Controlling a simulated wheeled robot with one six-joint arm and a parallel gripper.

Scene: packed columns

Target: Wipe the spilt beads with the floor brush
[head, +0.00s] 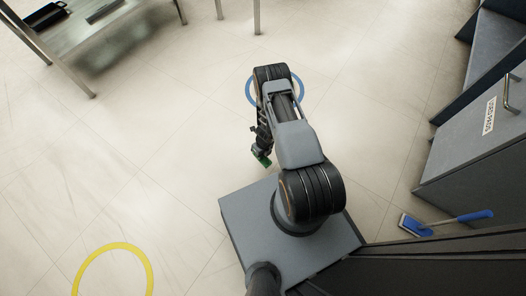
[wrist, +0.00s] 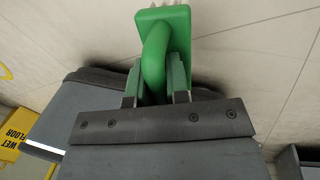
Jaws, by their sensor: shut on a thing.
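My gripper (wrist: 157,82) is shut on the arched handle of a green block (wrist: 186,22) in the wrist view. A blue brush-like tool (head: 411,225) with a long blue handle lies on the floor at the right; I cannot tell which of the two is the floor brush. I can make out no beads in either view.
A yellow ring (head: 79,278) marks the floor at lower left and a blue ring (head: 250,94) lies behind my arm. A metal-legged table (head: 110,32) stands at upper left. Grey cabinets (head: 455,150) line the right. A yellow wet-floor sign (wrist: 12,135) shows in the wrist view. The left floor is clear.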

